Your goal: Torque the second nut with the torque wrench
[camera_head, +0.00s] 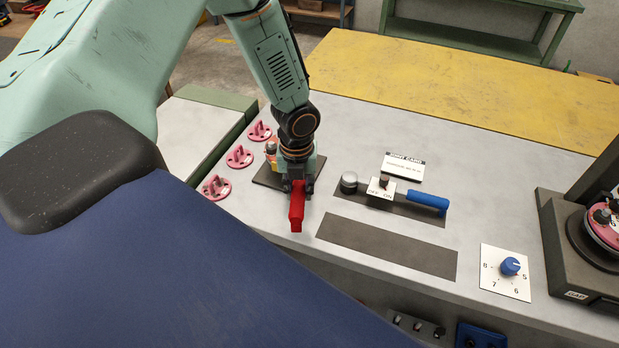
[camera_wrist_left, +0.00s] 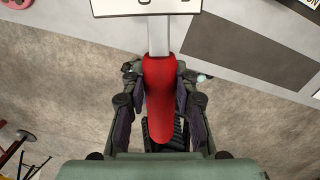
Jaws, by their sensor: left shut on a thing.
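My left gripper (camera_head: 298,186) is shut on the red handle (camera_head: 296,212) of a tool, low over the left part of the bench. In the left wrist view the red handle (camera_wrist_left: 160,95) lies between the fingers, and a silver shaft (camera_wrist_left: 158,36) runs up from it to a white plate (camera_wrist_left: 145,6). A blue-handled tool (camera_head: 428,202) lies on a dark mat with an OFF/ON plate (camera_head: 380,187) on it. A pink flanged part (camera_head: 603,226) sits in a dark fixture at the right, cut off by the frame edge. I cannot tell its nuts apart. My right gripper is not in view.
Several pink flanged pieces (camera_head: 239,156) stand at the bench's left. An empty dark mat (camera_head: 388,246) lies in front of the blue-handled tool. A numbered plate with a blue knob (camera_head: 510,266) is by the front edge. A white card (camera_head: 403,167) stands behind.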

